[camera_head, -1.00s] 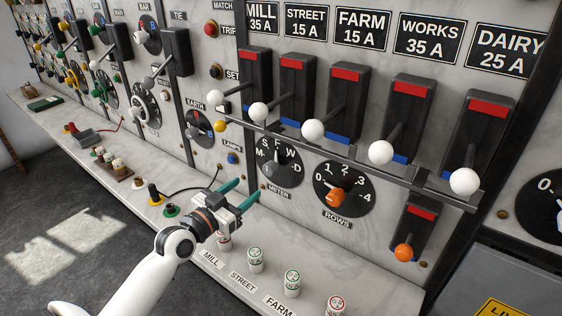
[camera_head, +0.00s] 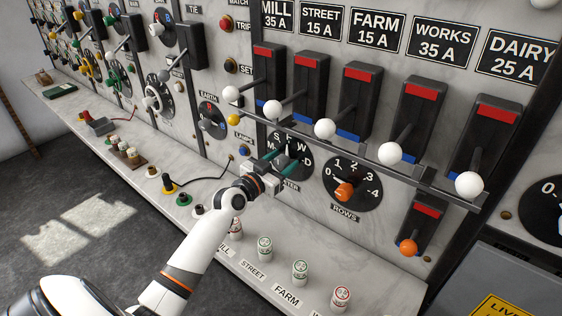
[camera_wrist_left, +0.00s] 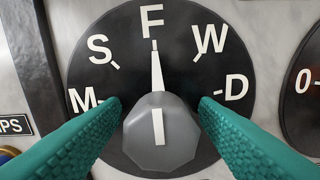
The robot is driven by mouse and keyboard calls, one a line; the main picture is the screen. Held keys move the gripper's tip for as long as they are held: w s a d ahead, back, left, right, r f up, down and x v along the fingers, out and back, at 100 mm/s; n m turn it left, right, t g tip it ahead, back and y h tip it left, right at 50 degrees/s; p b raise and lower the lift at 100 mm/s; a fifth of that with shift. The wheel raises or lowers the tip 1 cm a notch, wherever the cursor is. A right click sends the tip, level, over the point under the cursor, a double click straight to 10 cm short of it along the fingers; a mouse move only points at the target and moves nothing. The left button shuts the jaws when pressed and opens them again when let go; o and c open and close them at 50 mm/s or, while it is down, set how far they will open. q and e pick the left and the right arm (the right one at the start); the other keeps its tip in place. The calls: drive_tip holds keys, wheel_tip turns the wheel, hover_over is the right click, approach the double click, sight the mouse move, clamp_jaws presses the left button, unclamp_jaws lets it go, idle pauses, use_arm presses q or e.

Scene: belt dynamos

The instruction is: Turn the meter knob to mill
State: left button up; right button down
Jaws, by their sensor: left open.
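The meter dial (camera_head: 304,150) is a black disc on the grey panel, and in the left wrist view (camera_wrist_left: 185,75) it shows the letters M, S, F, W and D. The grey faceted meter knob (camera_wrist_left: 160,138) is at its middle, and its white pointer points up at F. My left gripper (camera_head: 283,160) is open at the dial. In the left wrist view its two teal fingers (camera_wrist_left: 161,103) stand on either side of the knob, with gaps visible between fingers and knob. My right gripper is not in view.
The rows dial (camera_head: 351,185) with an orange knob is to the right. A metal bar (camera_head: 345,152) and white-balled switch levers (camera_head: 325,129) are just above the meter. Labelled fuses (camera_head: 265,247) stand on the ledge below. The EARTH dial (camera_head: 212,120) is to the left.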

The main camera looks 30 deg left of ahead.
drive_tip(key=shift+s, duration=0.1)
use_arm(q)
drive_tip(key=c, duration=1)
drive_tip(key=shift+o, duration=0.2)
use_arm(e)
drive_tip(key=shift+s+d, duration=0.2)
use_arm(q)
drive_tip(key=shift+n, duration=0.4)
drive_tip(key=n, duration=0.3)
drive_tip(key=shift+n, duration=0.4)
drive_tip(key=n, duration=0.3)
drive_tip(key=shift+n+p, duration=0.3)
drive_tip(key=shift+p, duration=0.1)
drive_tip(key=n, duration=0.4)
drive_tip(key=shift+p, duration=0.35)
drive_tip(key=shift+a+n, duration=0.1)
drive_tip(key=shift+n, duration=1.7)
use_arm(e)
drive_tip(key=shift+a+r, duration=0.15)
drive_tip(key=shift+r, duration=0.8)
use_arm(q)
drive_tip(key=shift+n+p, duration=0.3)
